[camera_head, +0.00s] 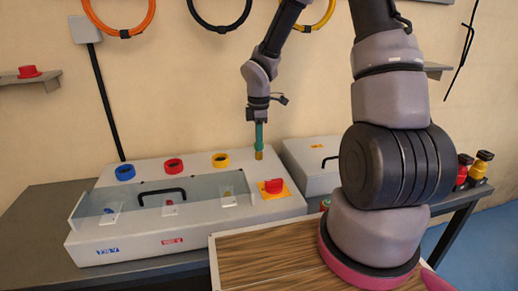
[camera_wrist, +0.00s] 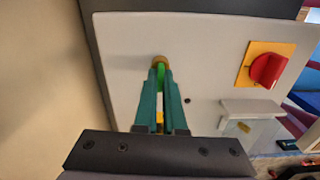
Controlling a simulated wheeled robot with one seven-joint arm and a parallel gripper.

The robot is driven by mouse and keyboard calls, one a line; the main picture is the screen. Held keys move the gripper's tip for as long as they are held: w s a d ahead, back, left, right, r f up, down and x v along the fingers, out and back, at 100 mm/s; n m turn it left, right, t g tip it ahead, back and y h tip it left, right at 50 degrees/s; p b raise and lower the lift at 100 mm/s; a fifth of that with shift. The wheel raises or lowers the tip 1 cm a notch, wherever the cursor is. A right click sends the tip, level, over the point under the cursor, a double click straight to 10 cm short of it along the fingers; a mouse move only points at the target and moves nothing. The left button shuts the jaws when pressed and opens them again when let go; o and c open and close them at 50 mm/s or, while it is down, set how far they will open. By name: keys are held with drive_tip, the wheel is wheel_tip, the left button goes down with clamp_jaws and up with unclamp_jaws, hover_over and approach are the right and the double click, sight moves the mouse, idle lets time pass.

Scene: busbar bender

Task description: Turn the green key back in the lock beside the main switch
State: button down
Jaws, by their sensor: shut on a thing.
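The green key (camera_wrist: 160,78) shows between my teal fingers in the wrist view, at the round brass lock (camera_wrist: 160,61). My gripper (camera_wrist: 161,70) is shut on the key. In the head view my gripper (camera_head: 259,146) points straight down at the back right of the white machine, with the brass lock (camera_head: 259,155) just below its tips. The fingers hide most of the key, so its turn angle cannot be told. The red main switch (camera_wrist: 268,69) sits on a yellow plate to the right in the wrist view; it also shows in the head view (camera_head: 274,186).
The white machine (camera_head: 190,238) stands on a dark table (camera_head: 40,225). It has a clear cover with a black handle (camera_head: 161,196) and blue, red and yellow rings behind it. A second white box (camera_head: 312,165) is to the right. A wooden surface (camera_head: 270,260) is in front.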

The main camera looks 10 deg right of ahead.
drive_tip(key=shift+n, duration=0.9)
drive_tip(key=c, duration=0.9)
unclamp_jaws()
wheel_tip(320, 180, up, 10)
drive_tip(key=s+d+r+m+t, duration=0.2)
drive_tip(key=s+r+m, duration=0.4)
drive_tip(key=r+m, duration=0.1)
drive_tip(key=s+d+r+m+t+y, duration=0.1)
drive_tip(key=s+d+r+m+t, duration=0.1)
drive_tip(key=s+r+m, duration=0.4)
drive_tip(key=s+d+r+m+t+y, duration=0.1)
drive_tip(key=s+r+m+t, duration=0.2)
drive_tip(key=s+r+m, duration=0.4)
drive_tip(key=shift+s+d+r+m, duration=0.1)
drive_tip(key=shift+d+r+m, duration=0.15)
drive_tip(key=shift+m, duration=0.55)
drive_tip(key=shift+d+r+m, duration=0.15)
drive_tip(key=shift+r+m, duration=0.1)
drive_tip(key=shift+m, duration=0.55)
